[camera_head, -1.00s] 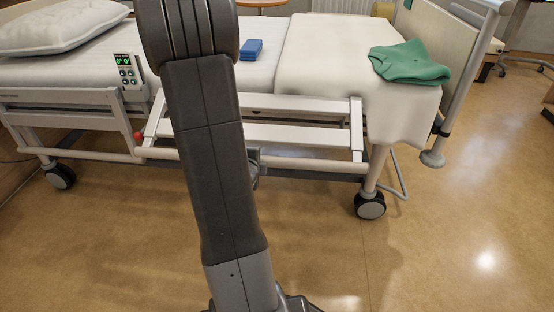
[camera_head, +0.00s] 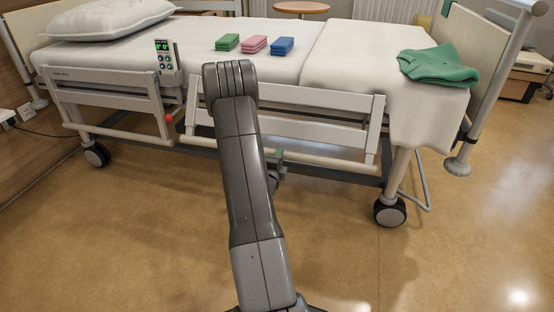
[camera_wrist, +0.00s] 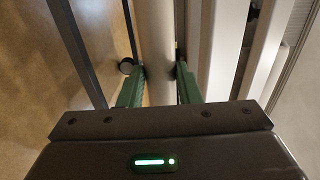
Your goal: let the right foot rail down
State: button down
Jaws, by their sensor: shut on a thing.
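The right foot rail (camera_head: 330,100) is a pale slatted frame on the near side of the bed, standing above a long pale tube (camera_head: 325,163). A red knob (camera_head: 169,118) sits at its left end. My gripper (camera_head: 279,154) is low in front of the rail, mostly hidden behind my arm; a bit of green finger shows at the tube. In the wrist view, the green fingers of my gripper (camera_wrist: 160,78) are on either side of a pale round bar (camera_wrist: 157,40), shut on it. Rail slats (camera_wrist: 228,45) run alongside to the right.
The head-side rail (camera_head: 105,88) carries a handset (camera_head: 164,56) with green digits. A caster (camera_head: 390,212) stands below the foot end. The floor in front is clear.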

jog(key=w+d+f+t+h, duration=0.1)
jog(key=w+d+f+t, duration=0.1)
jog(key=w, duration=0.4)
jog(key=w+d+f+t+h, duration=0.1)
jog(key=w+d+f+t, duration=0.1)
jog(key=w, duration=0.4)
jog(key=shift+w+f+t, duration=0.35)
jog(key=shift+f+t, duration=0.15)
jog(key=shift+t, duration=0.8)
jog(key=c, duration=1.3)
grip_release()
jog(key=shift+w+f, duration=0.1)
jog(key=shift+o, duration=1.2)
jog(key=shift+w+d+f, duration=0.1)
jog(key=shift+d+f, duration=0.05)
jog(key=shift+f, duration=0.05)
jog(key=shift+r, duration=0.1)
jog(key=shift+r, duration=0.1)
